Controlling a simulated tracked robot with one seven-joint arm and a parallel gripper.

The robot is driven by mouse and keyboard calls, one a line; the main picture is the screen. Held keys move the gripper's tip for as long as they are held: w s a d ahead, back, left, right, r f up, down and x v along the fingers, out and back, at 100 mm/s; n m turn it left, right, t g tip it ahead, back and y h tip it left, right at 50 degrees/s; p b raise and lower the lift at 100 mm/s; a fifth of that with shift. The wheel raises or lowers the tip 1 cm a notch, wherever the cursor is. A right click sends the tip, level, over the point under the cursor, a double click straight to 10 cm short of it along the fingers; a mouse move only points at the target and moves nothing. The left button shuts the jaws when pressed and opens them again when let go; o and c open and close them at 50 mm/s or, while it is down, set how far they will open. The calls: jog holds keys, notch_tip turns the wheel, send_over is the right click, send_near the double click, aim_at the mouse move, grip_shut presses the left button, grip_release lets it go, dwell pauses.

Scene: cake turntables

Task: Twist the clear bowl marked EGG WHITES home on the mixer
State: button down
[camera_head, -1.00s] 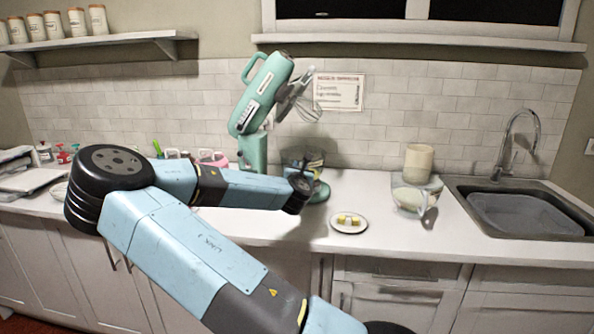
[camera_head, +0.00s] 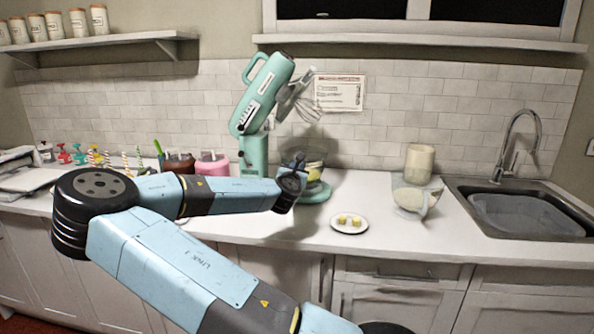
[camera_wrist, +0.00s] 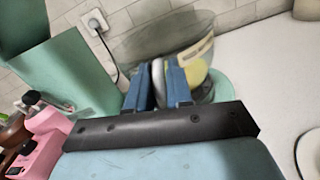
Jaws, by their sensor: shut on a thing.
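The mint mixer (camera_head: 262,95) stands at the back of the counter with its head tilted up and its whisk (camera_head: 305,100) in the air. A clear bowl (camera_head: 316,172) with pale yellow in it is at the mixer's base (camera_head: 318,193), partly hidden by my arm. In the wrist view the clear bowl (camera_wrist: 150,42) stands over the mint base (camera_wrist: 222,84). My gripper (camera_wrist: 168,72) has its blue fingers shut on the bowl's grey handle. I cannot read any marking on the bowl, nor tell whether it is locked on the base.
A second clear bowl (camera_head: 411,197) with pale contents stands right, before a cream canister (camera_head: 418,163). A pink item (camera_head: 212,165) is close left of the mixer. The sink (camera_head: 525,213) is far right.

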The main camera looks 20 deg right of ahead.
jog(key=shift+a, duration=0.1)
jog(key=c, duration=0.9)
grip_release()
jog(key=shift+c, duration=0.2)
jog(key=v, duration=1.3)
jog(key=shift+s+a, duration=0.2)
jog(key=shift+a, duration=0.15)
jog(key=shift+a+f, duration=0.1)
